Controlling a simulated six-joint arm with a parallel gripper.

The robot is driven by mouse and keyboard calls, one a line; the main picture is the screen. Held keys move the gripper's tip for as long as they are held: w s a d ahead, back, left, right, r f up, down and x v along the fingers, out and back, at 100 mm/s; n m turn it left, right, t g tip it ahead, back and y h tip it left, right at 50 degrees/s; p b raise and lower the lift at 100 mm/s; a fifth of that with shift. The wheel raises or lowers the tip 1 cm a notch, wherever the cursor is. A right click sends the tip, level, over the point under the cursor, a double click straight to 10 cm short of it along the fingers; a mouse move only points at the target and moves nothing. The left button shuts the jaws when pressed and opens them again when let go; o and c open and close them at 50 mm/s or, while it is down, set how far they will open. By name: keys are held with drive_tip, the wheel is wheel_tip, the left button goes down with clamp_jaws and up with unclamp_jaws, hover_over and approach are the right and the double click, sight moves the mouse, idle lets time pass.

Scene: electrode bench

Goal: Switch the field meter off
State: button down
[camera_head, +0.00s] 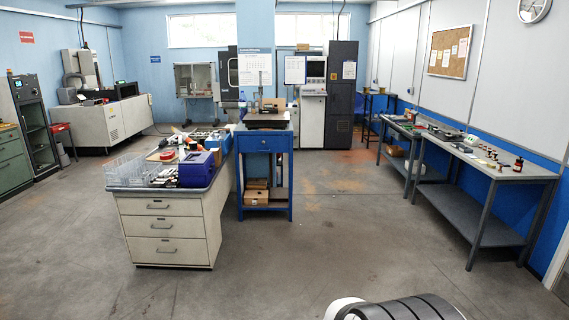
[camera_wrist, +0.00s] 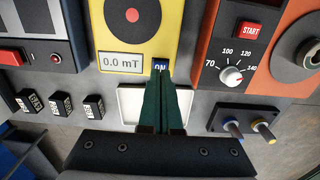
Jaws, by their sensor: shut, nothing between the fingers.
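I cannot single out the meter in the head view, where my gripper does not show.
Right of the meter is an orange unit (camera_wrist: 220,60) with a dial and a red START button (camera_wrist: 249,30). A dark unit with a red switch (camera_wrist: 11,57) is at left. Labelled black blocks (camera_wrist: 62,104), a white tray (camera_wrist: 130,103) and two plugs (camera_wrist: 233,130) lie nearer.

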drive_tip(key=shift+f, duration=0.95)
idle(0.5)
drive_tip(key=shift+r, duration=3)
drive_tip(key=s+d+r+m+y, duration=0.1)
drive_tip(key=s+r+m, duration=0.1)
drive_tip(key=s+r, duration=0.3)
drive_tip(key=s+d+r+m, duration=0.1)
drive_tip(key=s+r+m, duration=0.2)
drive_tip(key=s, duration=1.1)
wheel_tip(320, 180, up, 3)
drive_tip(key=shift+r+m+y, duration=0.2)
drive_tip(key=shift+m+y, duration=0.1)
drive_tip(key=shift+y, duration=0.1)
drive_tip(key=c, duration=1.5)
unclamp_jaws()
drive_tip(key=shift+c, duration=0.2)
